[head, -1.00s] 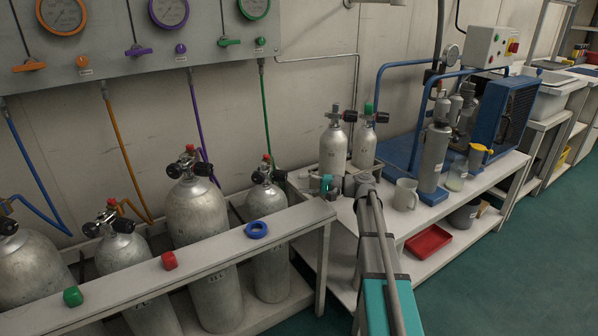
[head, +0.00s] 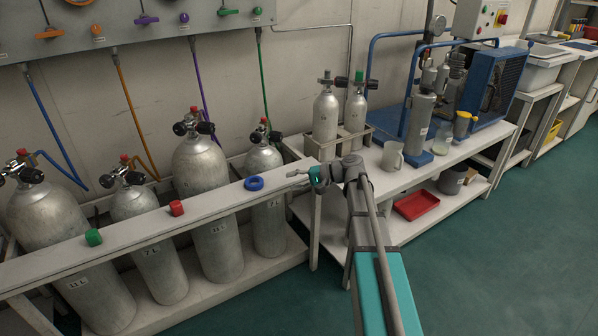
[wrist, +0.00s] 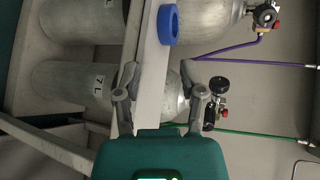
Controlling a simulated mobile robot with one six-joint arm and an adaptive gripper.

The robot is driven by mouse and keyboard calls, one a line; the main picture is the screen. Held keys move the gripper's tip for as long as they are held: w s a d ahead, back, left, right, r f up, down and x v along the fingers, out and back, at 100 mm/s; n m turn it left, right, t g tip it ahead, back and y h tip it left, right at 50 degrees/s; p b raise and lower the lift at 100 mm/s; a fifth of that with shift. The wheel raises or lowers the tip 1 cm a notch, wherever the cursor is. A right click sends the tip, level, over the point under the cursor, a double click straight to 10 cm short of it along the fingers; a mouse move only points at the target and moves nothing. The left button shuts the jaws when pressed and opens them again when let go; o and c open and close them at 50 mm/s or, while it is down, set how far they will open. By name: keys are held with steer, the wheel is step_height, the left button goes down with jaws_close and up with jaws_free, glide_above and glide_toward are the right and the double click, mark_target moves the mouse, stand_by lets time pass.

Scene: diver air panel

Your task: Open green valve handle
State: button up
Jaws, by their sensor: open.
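The green valve handle (head: 229,11) is a small lever on the grey wall panel at the top of the head view. It lies roughly level, left of a small green knob (head: 257,11). My gripper (head: 297,176) is well below it and to its right, near the right end of the cylinder rack. Its fingers point left, and it is open and empty. In the wrist view my gripper (wrist: 158,75) has its fingers spread over the rack rail and a cylinder marked 7 L (wrist: 80,88). The green handle is not in the wrist view.
A green hose (head: 264,85) runs down from the panel. Orange (head: 48,33) and purple (head: 146,20) handles sit further left.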

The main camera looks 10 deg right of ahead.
steer(key=s+a+f+n+g+h+p, duration=0.1)
steer(key=s+a+f+g+h, duration=0.1)
steer(key=s+f+h, duration=0.3)
steer(key=s+a+f+n+g+h, duration=0.1)
steer(key=s+a+f+n, duration=0.15)
steer(key=s, duration=0.45)
steer(key=s+d+f+n+g+h+p, duration=0.1)
steer(key=s+d+f+h, duration=0.2)
steer(key=s+h, duration=0.4)
steer(key=shift+s+n+g+h, duration=0.3)
steer(key=shift+s+n, duration=0.05)
steer(key=shift+s, duration=1.5)
